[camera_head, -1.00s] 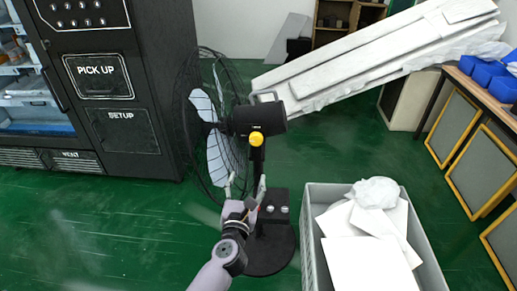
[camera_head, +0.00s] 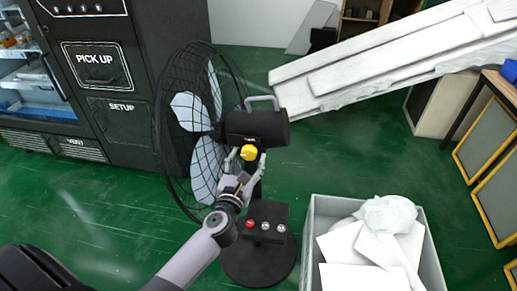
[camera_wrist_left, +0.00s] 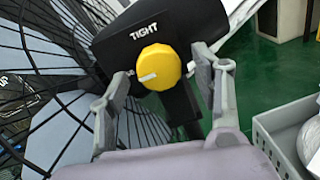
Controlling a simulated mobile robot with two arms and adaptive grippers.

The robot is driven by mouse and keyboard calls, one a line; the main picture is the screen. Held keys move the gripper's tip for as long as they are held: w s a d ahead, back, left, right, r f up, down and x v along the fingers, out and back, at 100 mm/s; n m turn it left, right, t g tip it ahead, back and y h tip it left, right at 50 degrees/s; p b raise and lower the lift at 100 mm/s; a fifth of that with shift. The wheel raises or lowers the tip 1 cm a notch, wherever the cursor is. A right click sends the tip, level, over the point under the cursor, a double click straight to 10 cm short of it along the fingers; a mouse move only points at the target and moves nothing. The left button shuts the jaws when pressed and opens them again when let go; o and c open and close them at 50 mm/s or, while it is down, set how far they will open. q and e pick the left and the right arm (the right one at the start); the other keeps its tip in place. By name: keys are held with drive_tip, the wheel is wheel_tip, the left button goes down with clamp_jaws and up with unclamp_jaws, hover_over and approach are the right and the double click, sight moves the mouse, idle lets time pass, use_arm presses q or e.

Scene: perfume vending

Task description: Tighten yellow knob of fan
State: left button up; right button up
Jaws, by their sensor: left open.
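The black fan stands on a round black base (camera_head: 258,262). Its yellow knob (camera_head: 249,153) is on the motor housing (camera_head: 258,127), below the handle. In the left wrist view the yellow knob (camera_wrist_left: 158,67) has a white mark and sits under the word "TIGHT". My left gripper (camera_head: 246,156) is open, with its fingertips just below and to either side of the knob. In the left wrist view the fingers of my left gripper (camera_wrist_left: 168,68) flank the knob, with a gap visible on the left; contact on the right is unclear. My right gripper is not in view.
The fan's wire cage (camera_head: 190,125) is close to the left of my gripper. A grey crate (camera_head: 312,245) with white boards stands to the right. A black vending machine (camera_head: 125,160) is behind on the left. Green floor lies open between them.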

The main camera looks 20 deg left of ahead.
use_arm(q)
drive_tip(key=shift+w+a, duration=0.1)
drive_tip(key=shift+w, duration=0.35)
drive_tip(key=shift+r, duration=0.1)
drive_tip(key=shift+s, duration=0.1)
drive_tip(key=shift+c, duration=0.5)
drive_tip(key=c, duration=1.1)
